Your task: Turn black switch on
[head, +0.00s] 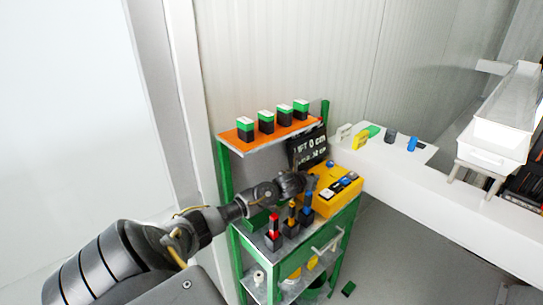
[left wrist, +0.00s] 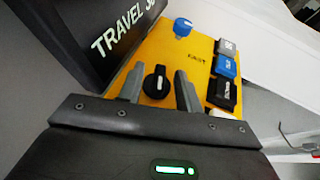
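The black switch (left wrist: 157,84) is a round knob with a white pointer mark on the yellow control box (left wrist: 190,60). In the head view the yellow box (head: 322,204) sits on top of the green cart. My left gripper (left wrist: 158,74) is open, with one finger on each side of the black switch and visible gaps to it. In the head view my left gripper (head: 309,182) is at the left side of the box and hides part of it. My right gripper is not in view.
A blue knob (left wrist: 182,28) and a column of grey, blue and black buttons (left wrist: 224,66) share the panel. Red, yellow and blue-topped items (head: 274,232) stand in front. A white counter (head: 400,185) is right.

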